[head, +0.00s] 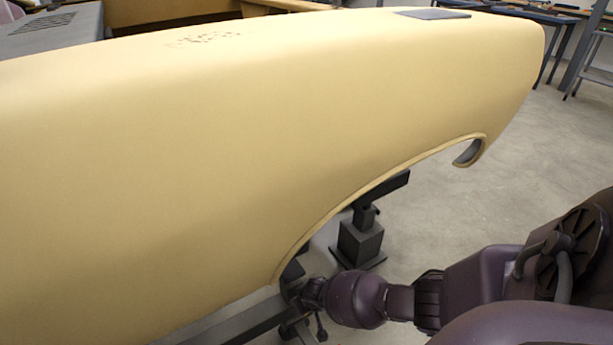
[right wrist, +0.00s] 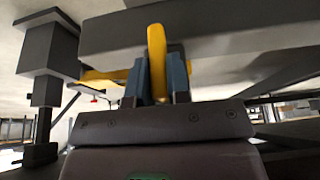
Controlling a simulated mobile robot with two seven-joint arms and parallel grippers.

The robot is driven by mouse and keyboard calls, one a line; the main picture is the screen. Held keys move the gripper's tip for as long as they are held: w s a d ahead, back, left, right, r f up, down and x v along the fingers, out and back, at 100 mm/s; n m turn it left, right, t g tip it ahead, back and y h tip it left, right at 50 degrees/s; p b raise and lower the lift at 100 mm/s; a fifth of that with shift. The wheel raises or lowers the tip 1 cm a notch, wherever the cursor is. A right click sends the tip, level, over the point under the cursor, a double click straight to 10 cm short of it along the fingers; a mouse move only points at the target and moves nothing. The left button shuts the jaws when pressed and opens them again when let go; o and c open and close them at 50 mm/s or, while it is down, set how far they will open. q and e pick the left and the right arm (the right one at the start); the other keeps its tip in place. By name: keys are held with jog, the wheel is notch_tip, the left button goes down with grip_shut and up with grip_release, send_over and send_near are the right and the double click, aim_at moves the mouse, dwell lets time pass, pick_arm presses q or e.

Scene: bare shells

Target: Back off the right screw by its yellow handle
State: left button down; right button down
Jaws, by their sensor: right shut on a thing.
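In the right wrist view the yellow handle (right wrist: 157,62) stands upright between the two blue-grey fingers of my right gripper (right wrist: 158,82). The fingers are shut on it, one on each side. The handle's top end reaches up in front of a grey beam. The screw itself cannot be made out. In the head view my right arm (head: 360,298) reaches in from the right to under the yellow body shell. Its gripper is hidden there behind the shell's edge and dark stand parts. My left gripper is not in view.
The large yellow car shell (head: 240,150) fills most of the head view, its wheel arch just above my right arm. A dark stand (head: 360,240) rises behind the arch. A grey beam (right wrist: 220,30) crosses above my right gripper. Open concrete floor (head: 440,205) lies to the right.

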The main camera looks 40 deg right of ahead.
jog(key=shift+r+h, duration=0.1)
jog(key=shift+h, duration=0.2)
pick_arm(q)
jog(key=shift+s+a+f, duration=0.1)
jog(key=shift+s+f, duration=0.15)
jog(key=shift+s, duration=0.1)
pick_arm(e)
jog(key=c, duration=1.1)
grip_release()
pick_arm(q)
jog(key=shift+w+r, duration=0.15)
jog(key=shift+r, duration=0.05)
